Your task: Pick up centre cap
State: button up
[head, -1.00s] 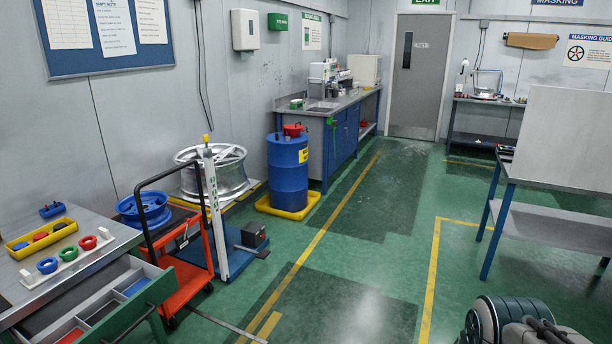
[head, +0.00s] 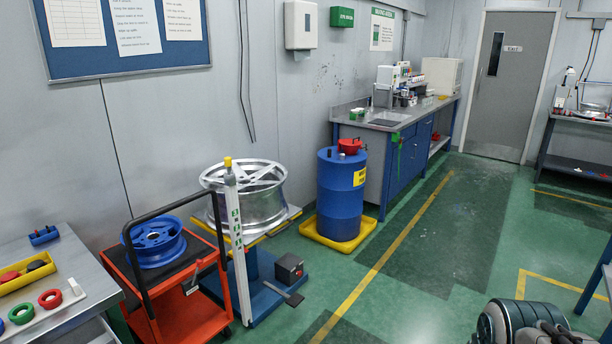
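No object is clearly recognisable as the centre cap. Small round pieces lie in a yellow tray (head: 29,280) on the grey bench at the left edge: a dark one (head: 37,265) and a red one (head: 8,277). They are too small to identify surely. Two wheels stand beyond the bench: a blue wheel (head: 154,243) on the orange cart and a large silver wheel (head: 244,195) on the stand behind it.
The orange cart (head: 180,312) and a blue drum (head: 340,195) on a yellow tray stand along the wall. Green floor (head: 400,310) is clear in the middle.

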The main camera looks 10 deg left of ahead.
aim_at(36, 265)
jog(key=u, duration=0.4)
jog(key=i, duration=1.75)
jog(key=u, duration=1.45)
jog(key=i, duration=0.9)
jog(key=u, duration=1.2)
jog(key=i, duration=0.45)
jog(key=u, duration=0.35)
